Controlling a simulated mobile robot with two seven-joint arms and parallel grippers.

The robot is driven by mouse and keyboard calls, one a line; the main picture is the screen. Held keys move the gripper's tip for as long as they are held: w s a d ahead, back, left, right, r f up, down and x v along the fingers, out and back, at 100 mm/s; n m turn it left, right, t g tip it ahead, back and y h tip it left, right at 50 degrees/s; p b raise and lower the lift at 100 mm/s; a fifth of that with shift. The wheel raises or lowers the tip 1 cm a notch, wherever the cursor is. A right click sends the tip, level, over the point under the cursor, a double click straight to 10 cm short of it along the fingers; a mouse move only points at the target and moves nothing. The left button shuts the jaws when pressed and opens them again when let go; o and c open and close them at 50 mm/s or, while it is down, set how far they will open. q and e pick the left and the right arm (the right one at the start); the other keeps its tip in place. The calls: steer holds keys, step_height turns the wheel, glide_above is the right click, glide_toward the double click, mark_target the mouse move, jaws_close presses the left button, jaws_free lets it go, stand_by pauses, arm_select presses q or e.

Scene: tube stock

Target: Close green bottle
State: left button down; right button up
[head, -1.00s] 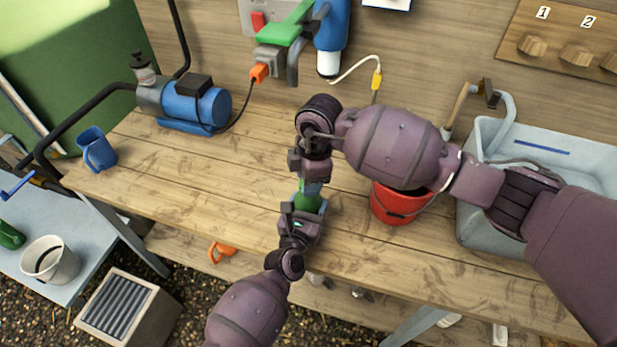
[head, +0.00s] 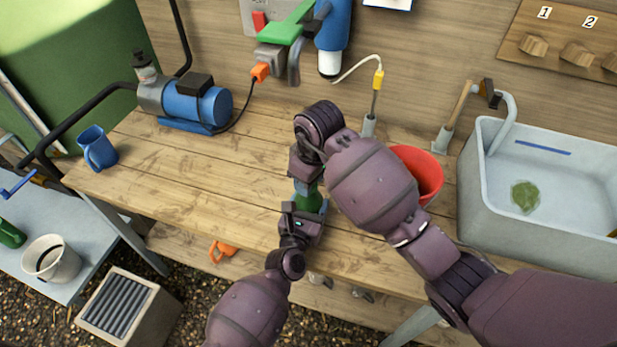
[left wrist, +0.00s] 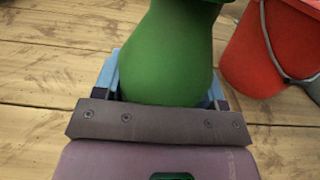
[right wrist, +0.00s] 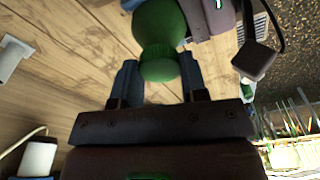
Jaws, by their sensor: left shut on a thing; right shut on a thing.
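The green bottle (head: 309,203) is above the front middle of the wooden bench, mostly hidden by my grippers in the head view. My left gripper (head: 303,212) is shut around its body; the left wrist view shows the rounded green body (left wrist: 170,55) between the fingers. My right gripper (head: 306,184) is at the bottle's top. In the right wrist view, its fingers are shut on the green cap (right wrist: 158,66), which sits at the end of the bottle (right wrist: 160,25). Whether the cap is fully seated cannot be told.
A red bucket (head: 418,172) stands close to the right of my right arm, with a grey sink (head: 475,200) beyond it. A blue pump (head: 195,105) and blue mug (head: 97,148) are on the left. The bench between pump and grippers is clear.

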steer(key=shift+a+r, duration=0.1)
steer(key=o, duration=0.9)
steer(key=shift+r, duration=2.15)
steer(key=shift+c, duration=0.5)
